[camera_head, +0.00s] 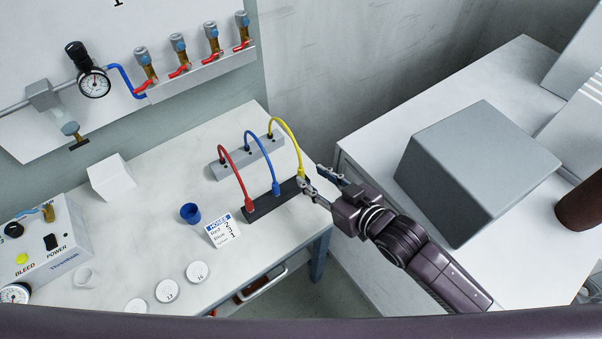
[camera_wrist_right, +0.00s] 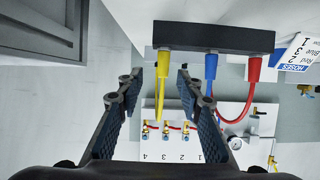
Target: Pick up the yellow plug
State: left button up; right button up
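The yellow plug (camera_head: 300,172) stands at the right end of the dark bar (camera_head: 262,206) on the white table, with a yellow hose arching from it to the grey block (camera_head: 226,160). In the right wrist view the yellow plug (camera_wrist_right: 163,62) hangs from the bar (camera_wrist_right: 230,37), beside the blue and red plugs. My right gripper (camera_head: 311,180) is at the yellow plug, its fingers partly hiding the plug's base. In the right wrist view the right gripper (camera_wrist_right: 160,75) is open, with the yellow hose between its fingers; I see a gap on each side. My left gripper is not in view.
The blue plug (camera_head: 276,188) and red plug (camera_head: 249,204) stand close by on the bar. A HOSES card (camera_head: 223,231) and blue cup (camera_head: 190,213) are in front. A large grey box (camera_head: 470,165) sits on the right-hand table, across a gap.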

aim_at(303, 174)
jog(key=x, duration=0.6)
jog(key=shift+s+a+f, duration=0.15)
jog(key=shift+s+f, duration=0.05)
jog(key=shift+f, duration=0.1)
grip_shut()
